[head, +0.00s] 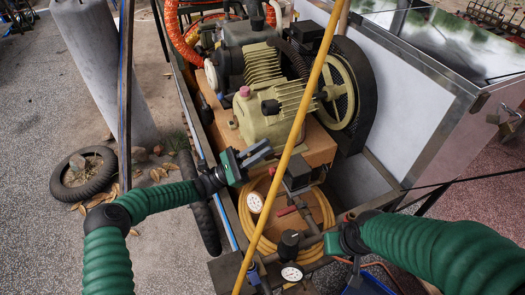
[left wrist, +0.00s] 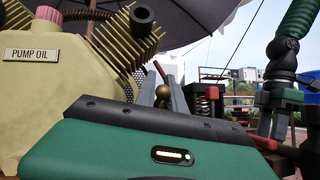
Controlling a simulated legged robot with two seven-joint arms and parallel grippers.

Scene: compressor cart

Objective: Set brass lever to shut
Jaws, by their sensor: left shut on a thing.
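My left gripper (head: 262,152) reaches in from the left, beside the compressor's cream crankcase. Its grey fingers also show in the left wrist view (left wrist: 163,92), closed around a thin brass-coloured piece with a rounded end, which I take for the brass lever (left wrist: 159,68). Its lower part is hidden by the fingers and the gripper body. In the head view I cannot make out the lever at the fingertips. My right gripper (head: 335,242) is at the lower right, beside the pipes; its fingers are not clear.
The cream compressor (head: 268,112) with its flywheel (head: 337,92) stands on the cart. A yellow hose coil (head: 262,243), white-faced gauges (head: 255,202) and a red handle (head: 287,211) are close below my left gripper. A yellow diagonal line (head: 299,120) crosses in front.

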